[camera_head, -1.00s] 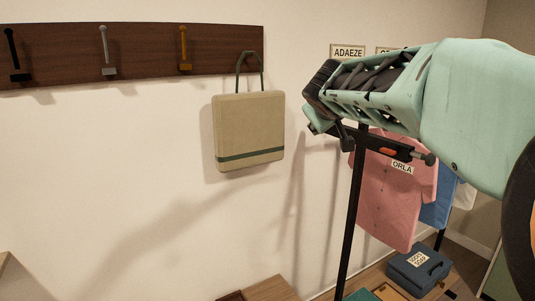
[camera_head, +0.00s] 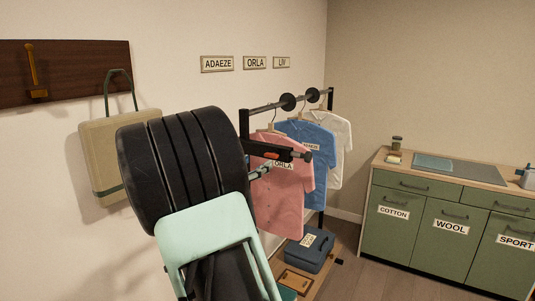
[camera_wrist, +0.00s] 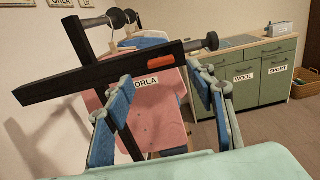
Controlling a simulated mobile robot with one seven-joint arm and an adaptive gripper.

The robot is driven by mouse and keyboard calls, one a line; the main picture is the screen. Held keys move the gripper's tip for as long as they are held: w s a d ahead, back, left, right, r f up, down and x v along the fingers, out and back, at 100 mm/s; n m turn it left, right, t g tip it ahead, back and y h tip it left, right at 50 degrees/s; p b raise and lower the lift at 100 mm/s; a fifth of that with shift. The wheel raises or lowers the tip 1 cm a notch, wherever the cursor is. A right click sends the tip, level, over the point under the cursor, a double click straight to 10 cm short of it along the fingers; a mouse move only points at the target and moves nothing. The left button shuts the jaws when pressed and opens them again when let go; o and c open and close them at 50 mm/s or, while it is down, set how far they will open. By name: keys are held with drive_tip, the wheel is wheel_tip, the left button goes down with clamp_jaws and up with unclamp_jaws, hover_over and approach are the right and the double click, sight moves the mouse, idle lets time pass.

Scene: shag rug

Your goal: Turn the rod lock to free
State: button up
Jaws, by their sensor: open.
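In the wrist view this bar (camera_wrist: 120,71) runs slantwise across the picture, beyond my fingers. My gripper (camera_wrist: 160,112) is open, with one blue-padded finger on the left and one on the right and nothing between them. The bar looks apart from the fingers. In the head view my own arm hides most of the gripper; only a fingertip part shows just below the bar.
A pink shirt (camera_head: 280,195) labelled ORLA, a blue shirt (camera_head: 308,150) and a white shirt (camera_head: 341,135) hang on the rack. A blue case (camera_head: 309,254) lies below. A beige bag (camera_head: 98,150) hangs left. Green cabinets (camera_head: 440,235) stand right, with clear floor before them.

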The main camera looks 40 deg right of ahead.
sight(270, 156)
drive_tip(key=p+x, duration=0.1)
drive_tip(key=x, duration=0.8)
drive_tip(key=shift+w+d+p, duration=0.15)
drive_tip(key=shift+d+p, duration=0.15)
drive_tip(key=shift+d, duration=0.1)
drive_tip(key=c, duration=1.2)
drive_tip(key=shift+f, duration=0.1)
